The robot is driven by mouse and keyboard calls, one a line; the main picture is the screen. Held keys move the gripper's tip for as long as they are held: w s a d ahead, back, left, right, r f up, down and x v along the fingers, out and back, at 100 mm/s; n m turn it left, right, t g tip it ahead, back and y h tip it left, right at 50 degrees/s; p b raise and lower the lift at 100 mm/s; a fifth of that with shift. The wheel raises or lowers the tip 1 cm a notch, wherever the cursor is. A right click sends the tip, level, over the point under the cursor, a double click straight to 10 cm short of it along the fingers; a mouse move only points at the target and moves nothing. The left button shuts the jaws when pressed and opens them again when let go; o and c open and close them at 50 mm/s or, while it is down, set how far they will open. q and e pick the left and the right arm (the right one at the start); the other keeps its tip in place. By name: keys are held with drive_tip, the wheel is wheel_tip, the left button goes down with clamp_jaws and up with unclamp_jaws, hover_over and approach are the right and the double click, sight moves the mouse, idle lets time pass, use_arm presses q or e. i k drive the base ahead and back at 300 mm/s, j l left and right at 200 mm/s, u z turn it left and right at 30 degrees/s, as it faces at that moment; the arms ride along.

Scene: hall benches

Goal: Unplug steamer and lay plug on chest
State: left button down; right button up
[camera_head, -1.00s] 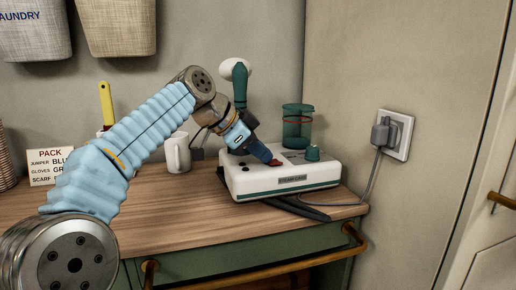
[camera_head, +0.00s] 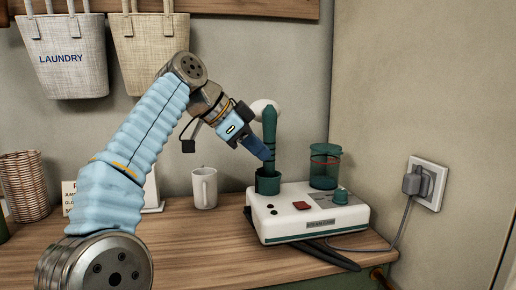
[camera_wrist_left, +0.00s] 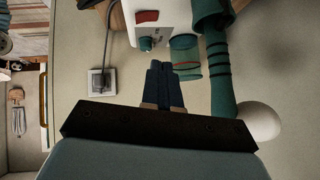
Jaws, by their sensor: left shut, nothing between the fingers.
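The steamer (camera_head: 308,213) is a white box with a green stripe, standing on the wooden chest top (camera_head: 180,245). It has a red switch (camera_head: 302,206), a green water tank and an upright green wand (camera_head: 269,140) in a holder. Its grey plug (camera_head: 411,184) sits in the white wall socket (camera_head: 430,183), with the cord running down to the steamer. The plug and socket also show in the left wrist view (camera_wrist_left: 99,82). My left gripper (camera_head: 266,155) is shut and empty, in the air by the wand, well left of the plug. My right gripper is not in view.
A white mug (camera_head: 204,188) stands left of the steamer. A sign card and a wicker basket (camera_head: 24,186) are farther left. Two fabric laundry bins (camera_head: 62,55) hang above.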

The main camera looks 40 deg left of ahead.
sight(415, 183)
drive_tip(key=k, duration=1.5)
